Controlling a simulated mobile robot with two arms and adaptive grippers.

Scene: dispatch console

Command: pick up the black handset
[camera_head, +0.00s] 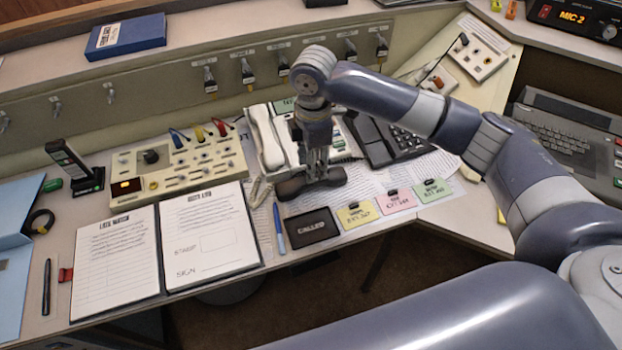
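The black handset (290,188) lies near the front of the desk, between the white phone and the black "CALLED" sign. Its two rounded ends show to either side of my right gripper (317,175). The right gripper points straight down with its fingers at the middle of the handset. The fingers hide the handset's middle, and I cannot tell whether they are closed on it. The black desk phone (405,140) with its keypad stands just to the right, partly behind my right arm. My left gripper is not in view.
A white phone (268,140) stands close behind the gripper. The "CALLED" sign (312,227), a blue pen (279,228) and coloured cards (397,201) lie in front. A switch panel (180,165) and notepads (208,236) are to the left. The desk's front edge is close.

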